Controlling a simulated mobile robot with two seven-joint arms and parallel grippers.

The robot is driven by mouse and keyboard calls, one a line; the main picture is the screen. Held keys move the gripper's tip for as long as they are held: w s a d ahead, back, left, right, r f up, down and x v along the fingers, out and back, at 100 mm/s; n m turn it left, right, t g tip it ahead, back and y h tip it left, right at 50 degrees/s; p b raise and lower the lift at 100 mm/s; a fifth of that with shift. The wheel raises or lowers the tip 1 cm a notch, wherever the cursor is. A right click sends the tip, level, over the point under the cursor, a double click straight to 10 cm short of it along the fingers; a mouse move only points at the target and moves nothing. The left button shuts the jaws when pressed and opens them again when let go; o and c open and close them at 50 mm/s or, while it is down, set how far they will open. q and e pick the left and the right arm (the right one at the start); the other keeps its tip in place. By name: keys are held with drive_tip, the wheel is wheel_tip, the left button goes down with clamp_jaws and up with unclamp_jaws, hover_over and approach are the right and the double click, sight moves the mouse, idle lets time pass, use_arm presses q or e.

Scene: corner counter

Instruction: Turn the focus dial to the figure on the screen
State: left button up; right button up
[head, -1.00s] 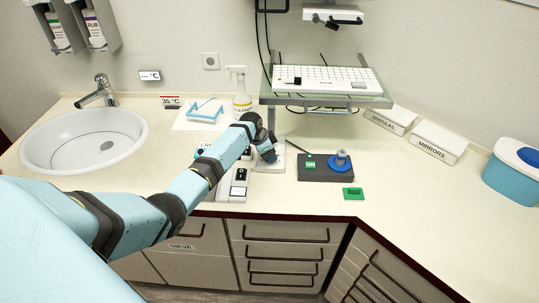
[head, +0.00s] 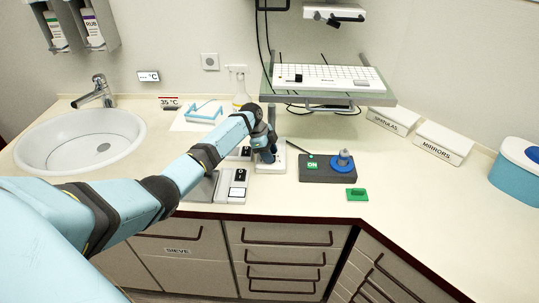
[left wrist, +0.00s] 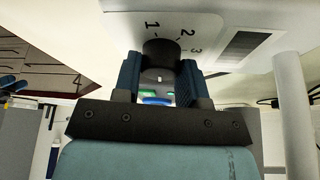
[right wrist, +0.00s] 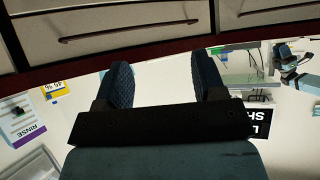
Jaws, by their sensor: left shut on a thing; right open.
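The focus dial (left wrist: 160,48) is a dark round knob on a white panel (left wrist: 207,22) with the figures 1, 2 and 3 printed around it. In the left wrist view my left gripper (left wrist: 159,70) is shut on the dial, one finger on each side. In the head view my left gripper (head: 266,156) is over a small white unit (head: 270,169) on the counter and hides the dial. A dark grey rectangle (left wrist: 246,44) lies on the panel; I cannot read a figure on it. My right gripper (right wrist: 163,70) is open and empty.
A dark box (head: 316,175) with a blue knob stands right of the unit, with a green piece (head: 357,194) in front. Switch boxes (head: 237,183) stand to the left. A glass shelf with a keyboard (head: 325,76) overhangs behind. The right counter front is clear.

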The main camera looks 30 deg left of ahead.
idle(0.3)
use_arm(q)
drive_tip(key=o, duration=0.9)
drive_tip(key=shift+b+v, duration=0.6)
drive_tip(key=shift+v, duration=3.1)
drive_tip(key=shift+d, duration=0.1)
